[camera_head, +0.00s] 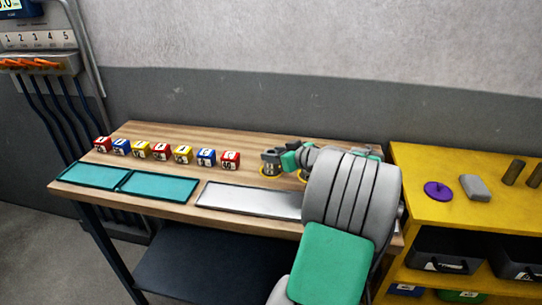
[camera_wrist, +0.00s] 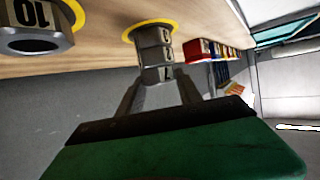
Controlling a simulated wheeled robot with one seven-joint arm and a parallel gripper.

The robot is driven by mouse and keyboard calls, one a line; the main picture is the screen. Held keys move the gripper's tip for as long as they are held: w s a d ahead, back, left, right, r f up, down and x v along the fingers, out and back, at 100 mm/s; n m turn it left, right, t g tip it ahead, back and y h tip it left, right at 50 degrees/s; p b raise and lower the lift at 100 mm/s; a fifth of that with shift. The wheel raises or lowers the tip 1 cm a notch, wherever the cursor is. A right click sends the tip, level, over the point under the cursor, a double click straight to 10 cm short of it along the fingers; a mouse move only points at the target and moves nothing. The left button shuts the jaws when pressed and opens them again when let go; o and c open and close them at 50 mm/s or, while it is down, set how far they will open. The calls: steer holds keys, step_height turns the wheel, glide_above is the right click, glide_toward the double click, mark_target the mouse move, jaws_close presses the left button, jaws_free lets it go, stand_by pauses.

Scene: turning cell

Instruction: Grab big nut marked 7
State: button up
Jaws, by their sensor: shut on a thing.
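In the wrist view a small stack of dark grey nuts (camera_wrist: 153,40) stands on a yellow ring (camera_wrist: 137,27) on the wooden bench. The end nut, which appears marked 7 (camera_wrist: 160,73), is nearest my gripper (camera_wrist: 160,88). My gripper's two fingers are shut on this nut, one on each side. The nut still lines up with the stack; I cannot tell whether it touches the one beneath. In the head view my gripper (camera_head: 281,158) is at the stack (camera_head: 269,164), and my arm hides part of the bench behind it.
A large nut marked 10 (camera_wrist: 38,42) is close beside. Several coloured number blocks (camera_head: 161,151) line the bench left of the stack. Teal trays (camera_head: 157,184) and a silver tray (camera_head: 250,199) lie in front. A yellow bench (camera_head: 430,210) adjoins right.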

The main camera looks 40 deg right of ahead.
jaws_close()
steer(key=shift+r, duration=0.15)
